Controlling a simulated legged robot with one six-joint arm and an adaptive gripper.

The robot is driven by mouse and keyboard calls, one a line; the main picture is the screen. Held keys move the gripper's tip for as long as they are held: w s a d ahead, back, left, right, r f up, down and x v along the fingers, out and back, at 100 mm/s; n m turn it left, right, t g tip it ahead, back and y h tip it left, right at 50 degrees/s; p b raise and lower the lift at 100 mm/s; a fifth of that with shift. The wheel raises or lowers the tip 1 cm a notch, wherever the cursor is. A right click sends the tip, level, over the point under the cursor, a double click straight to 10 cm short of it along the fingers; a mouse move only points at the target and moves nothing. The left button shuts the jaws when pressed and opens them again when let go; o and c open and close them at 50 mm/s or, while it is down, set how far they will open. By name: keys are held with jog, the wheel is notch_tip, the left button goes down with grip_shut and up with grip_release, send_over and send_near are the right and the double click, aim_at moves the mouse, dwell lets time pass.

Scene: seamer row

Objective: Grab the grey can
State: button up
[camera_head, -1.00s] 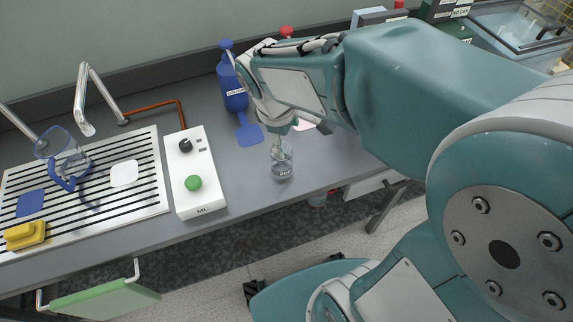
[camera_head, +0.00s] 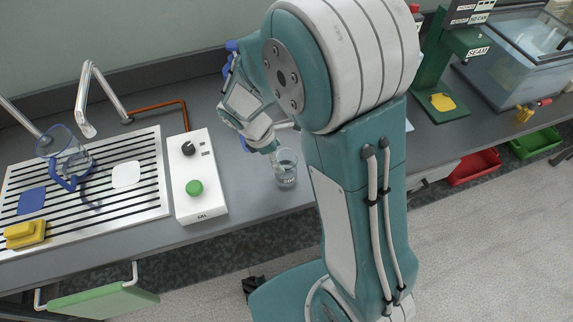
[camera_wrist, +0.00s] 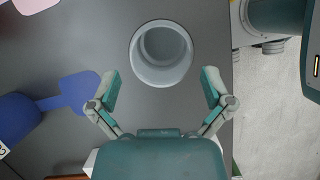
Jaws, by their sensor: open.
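No plainly grey can shows in the head view. In the head view my gripper (camera_head: 272,148) is at the beaker's upper left; contact cannot be told.
The white box (camera_head: 196,175) with a green button and a drain board (camera_head: 100,200) lie left. A green SEAM stand (camera_head: 432,85) is right. The counter's front edge is close to the beaker.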

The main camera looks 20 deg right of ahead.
jog(key=x, duration=0.4)
jog(key=shift+a+f, duration=0.2)
jog(key=shift+f, duration=0.05)
jog(key=shift+d, duration=0.1)
jog(key=c, duration=0.6)
jog(key=shift+r, duration=0.1)
jog(key=shift+c, duration=0.3)
